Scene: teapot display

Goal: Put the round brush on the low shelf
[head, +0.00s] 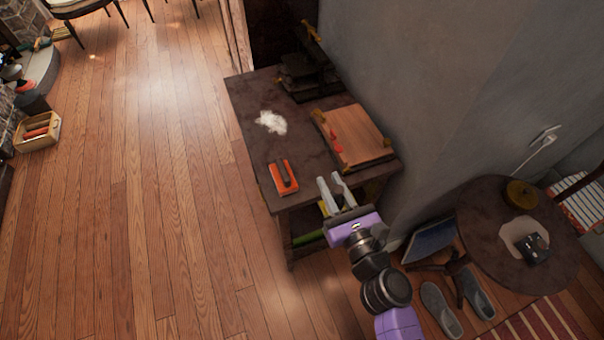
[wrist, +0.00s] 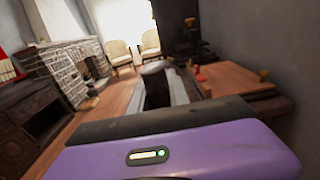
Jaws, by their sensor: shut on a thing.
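My gripper (head: 329,178) is beside the right front part of the dark side table (head: 240,95), its pale fingers a little apart. In the wrist view a dark shape with a pale top, seemingly the round brush (wrist: 157,92), sits between the fingers; its outline is hard to separate from the tabletop. In the head view I cannot make out the brush. The low shelf is under the tabletop, mostly hidden by the top and my arm. A green thing (head: 310,238) shows there, and a bit of yellow shows near my gripper.
On the tabletop are an orange block with a dark handle (head: 284,177), a white patch (head: 270,122), a wooden board (head: 355,137) and a dark stand (head: 308,75). A round table (head: 480,235) and slippers (head: 440,308) are at right. Floor left of the side table is clear.

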